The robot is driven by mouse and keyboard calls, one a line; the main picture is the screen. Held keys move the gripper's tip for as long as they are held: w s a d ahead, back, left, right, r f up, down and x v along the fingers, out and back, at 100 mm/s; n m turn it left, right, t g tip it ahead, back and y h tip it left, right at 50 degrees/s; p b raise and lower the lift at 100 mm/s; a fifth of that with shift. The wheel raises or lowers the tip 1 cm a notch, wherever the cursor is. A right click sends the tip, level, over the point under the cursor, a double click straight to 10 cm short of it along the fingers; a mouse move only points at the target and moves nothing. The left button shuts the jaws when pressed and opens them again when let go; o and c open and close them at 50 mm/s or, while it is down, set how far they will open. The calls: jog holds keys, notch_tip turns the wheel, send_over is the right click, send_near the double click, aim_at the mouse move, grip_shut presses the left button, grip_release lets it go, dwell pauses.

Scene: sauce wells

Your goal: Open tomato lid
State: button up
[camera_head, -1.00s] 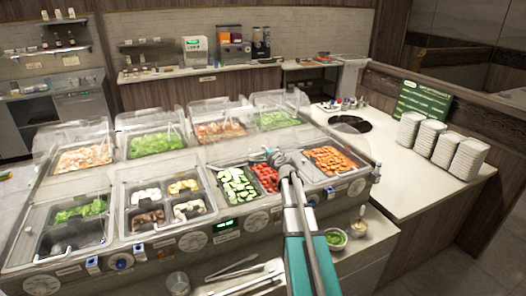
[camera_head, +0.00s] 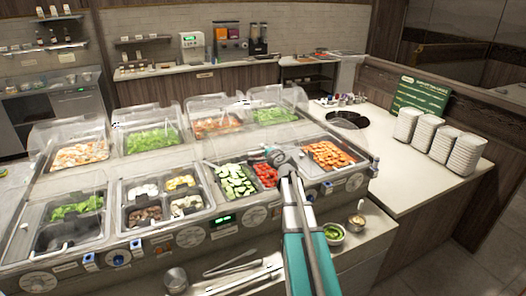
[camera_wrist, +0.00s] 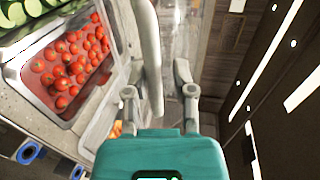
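The tomatoes (camera_head: 265,174) lie in a well at the middle right of the counter, between cucumber slices and the orange pieces. They show clearly in the wrist view (camera_wrist: 72,65) at the upper left. My gripper (camera_head: 275,154) is above the back right part of the tomato well. In the wrist view its fingers (camera_wrist: 158,80) stand apart, with a long pale bar (camera_wrist: 150,45) between them. I cannot tell whether the fingers touch this bar. A clear pane (camera_wrist: 172,45) shows beside it; the tomato lid's outline and position are hard to make out.
Cucumber slices (camera_head: 236,182) lie left of the tomatoes, orange pieces (camera_head: 328,154) right. Clear covers (camera_head: 150,118) stand along the back row. Plate stacks (camera_head: 436,136) stand on the right counter. Tongs (camera_head: 240,278) and a small green bowl (camera_head: 334,232) lie on the front ledge.

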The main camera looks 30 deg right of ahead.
jog(key=s+r+p, duration=0.9)
jog(key=s, duration=0.3)
jog(key=shift+a+r, duration=0.25)
dwell(1.7)
dwell(0.8)
jog(key=s+a+f+n+g+y+b, duration=0.2)
jog(key=a+f+n+g+b, duration=0.3)
jog(key=a+f, duration=0.45)
jog(key=s+a+f+n+g+y+b, duration=0.25)
jog(key=a+f+n, duration=0.35)
jog(key=a+f, duration=0.4)
jog(key=s+a+f+n+g+h+b, duration=0.3)
jog(key=s+a+f+n+g+b, duration=0.4)
jog(key=s+f, duration=0.4)
jog(key=shift+s+a+f+n+g+h+b, duration=0.2)
jog(key=shift+s+a+n+g+h+b, duration=0.15)
jog(key=shift+s+a+g+b, duration=0.35)
jog(key=shift+d, duration=0.1)
